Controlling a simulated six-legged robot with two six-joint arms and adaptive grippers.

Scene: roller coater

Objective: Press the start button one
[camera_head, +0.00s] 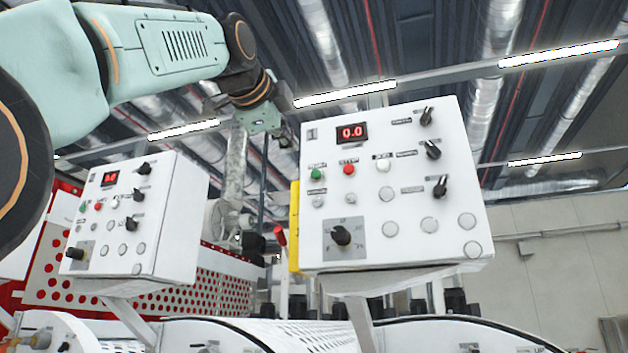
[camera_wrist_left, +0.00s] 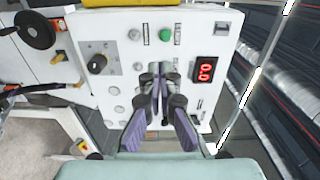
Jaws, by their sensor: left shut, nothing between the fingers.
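A white control box (camera_head: 400,200) stands in the middle of the head view, with a red 0.0 display (camera_head: 352,132). Below the display are a green button (camera_head: 317,173) and a red button (camera_head: 349,169). Their labels are too small to read. My left gripper (camera_head: 284,130) is by the box's upper left edge, partly hidden behind my arm. In the left wrist view the gripper (camera_wrist_left: 162,73) is shut and empty, pointing at the panel below the green button (camera_wrist_left: 165,35). The fingers cover part of the panel, and no red button shows there. Contact cannot be told.
A similar white box (camera_head: 135,215) with its own display stands to the left. A yellow plate (camera_head: 295,227) runs along the middle box's left side. Dark knobs (camera_head: 432,150) stick out of its panel. Perforated red-and-white guards (camera_head: 222,285) and rollers lie below.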

